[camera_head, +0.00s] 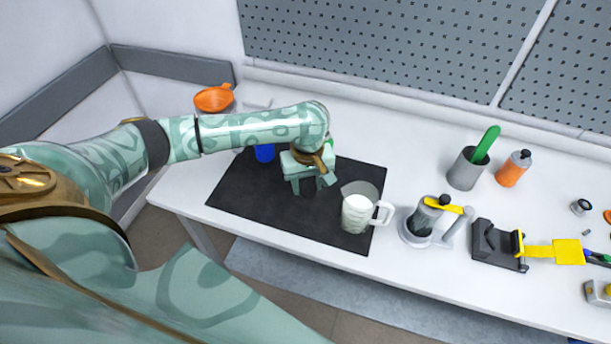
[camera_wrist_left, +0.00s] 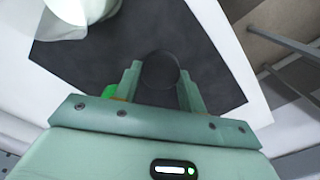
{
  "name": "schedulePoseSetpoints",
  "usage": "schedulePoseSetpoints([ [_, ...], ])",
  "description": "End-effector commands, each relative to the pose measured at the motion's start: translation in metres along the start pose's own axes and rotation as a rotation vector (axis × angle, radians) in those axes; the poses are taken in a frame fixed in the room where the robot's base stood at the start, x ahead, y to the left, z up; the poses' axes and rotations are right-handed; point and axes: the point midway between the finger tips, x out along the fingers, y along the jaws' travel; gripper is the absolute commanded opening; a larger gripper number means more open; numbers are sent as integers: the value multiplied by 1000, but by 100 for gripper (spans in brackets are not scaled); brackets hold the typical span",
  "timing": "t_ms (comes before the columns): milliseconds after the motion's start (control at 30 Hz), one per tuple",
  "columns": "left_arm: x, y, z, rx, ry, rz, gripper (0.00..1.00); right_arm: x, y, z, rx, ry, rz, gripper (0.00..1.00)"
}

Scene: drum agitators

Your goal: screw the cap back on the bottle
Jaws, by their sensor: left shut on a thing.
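My left gripper (camera_head: 313,186) points down over the black mat (camera_head: 235,195). In the left wrist view, its fingers (camera_wrist_left: 160,82) are shut on a round black thing (camera_wrist_left: 158,68) that looks like the cap. Little of it shows in the head view, and I cannot tell whether it touches anything below. A blue object (camera_head: 264,153) stands at the back of the mat, partly hidden by my left arm. I cannot tell whether it is the bottle. My right gripper is not in view.
A clear jug (camera_head: 357,213) of white contents stands at the mat's right edge, close to my left gripper. An orange funnel (camera_head: 213,97) is at the back left. A grey cup (camera_head: 467,170), an orange bottle (camera_head: 511,171) and a black tape dispenser (camera_head: 497,248) stand to the right.

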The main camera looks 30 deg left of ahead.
Motion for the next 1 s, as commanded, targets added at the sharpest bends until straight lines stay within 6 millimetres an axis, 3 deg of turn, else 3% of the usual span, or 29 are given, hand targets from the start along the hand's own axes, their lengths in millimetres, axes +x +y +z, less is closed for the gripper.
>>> schedulePoseSetpoints([
  [33,-15,-3,13,4,-1,0,20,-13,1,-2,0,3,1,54],
  [200,-29,-11,53,4,-2,0,20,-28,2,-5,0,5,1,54],
  [400,-40,-17,81,1,-1,-1,20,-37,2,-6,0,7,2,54],
  [900,-42,-19,91,-1,-1,-1,20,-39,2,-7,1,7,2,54],
  [1000,-42,-19,92,10,-1,-1,20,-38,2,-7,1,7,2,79],
])
